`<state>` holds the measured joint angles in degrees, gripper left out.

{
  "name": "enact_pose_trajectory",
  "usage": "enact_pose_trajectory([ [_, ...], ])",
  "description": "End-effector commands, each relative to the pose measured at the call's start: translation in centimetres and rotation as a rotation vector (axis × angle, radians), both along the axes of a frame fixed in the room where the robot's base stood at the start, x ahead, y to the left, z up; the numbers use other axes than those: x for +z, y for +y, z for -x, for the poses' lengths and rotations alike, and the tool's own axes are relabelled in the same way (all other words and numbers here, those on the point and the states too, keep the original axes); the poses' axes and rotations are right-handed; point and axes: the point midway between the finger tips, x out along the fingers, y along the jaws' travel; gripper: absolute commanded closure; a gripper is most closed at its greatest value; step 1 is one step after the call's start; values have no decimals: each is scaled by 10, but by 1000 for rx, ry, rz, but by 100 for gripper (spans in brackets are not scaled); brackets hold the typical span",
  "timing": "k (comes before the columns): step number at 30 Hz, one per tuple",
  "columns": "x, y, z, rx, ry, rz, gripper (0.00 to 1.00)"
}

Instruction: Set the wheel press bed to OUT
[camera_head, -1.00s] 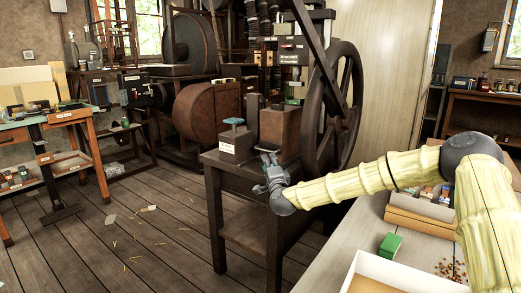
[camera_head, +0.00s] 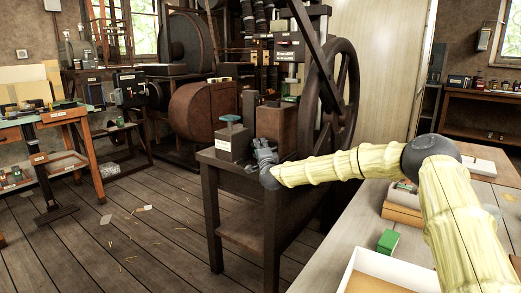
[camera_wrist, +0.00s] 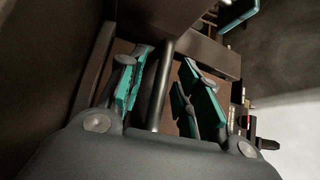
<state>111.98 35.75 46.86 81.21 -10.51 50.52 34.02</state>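The wheel press shows in the head view, with its large dark handwheel (camera_head: 341,100) on the right side of a dark stand (camera_head: 240,232). A dark labelled box (camera_head: 233,146) with a teal-topped knob (camera_head: 231,119) and a brown block (camera_head: 276,130) sit on the stand. I cannot make out the bed's setting. My gripper (camera_head: 264,150) is at the front of the stand, beside the labelled box. In the wrist view, my gripper (camera_wrist: 168,78) has its teal-padded fingers apart. A dark rod (camera_wrist: 160,82) shows between them, nearer the left finger, with a gap to the right finger.
A pale bench (camera_head: 345,235) at the right front bears an open tray (camera_head: 350,268), a green box (camera_head: 388,241) and a wooden crate (camera_head: 401,214). A wooden worktable (camera_head: 42,158) stands at the left. The plank floor (camera_head: 140,240) between is mostly clear.

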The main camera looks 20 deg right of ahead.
Motion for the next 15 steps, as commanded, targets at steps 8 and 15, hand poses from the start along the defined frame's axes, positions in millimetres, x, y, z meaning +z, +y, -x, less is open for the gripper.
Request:
enact_pose_trajectory([
  [8, 0, 0, -1, 1, 1, 0, 66],
  [15, 0, 0, -1, 1, 1, 0, 100],
])
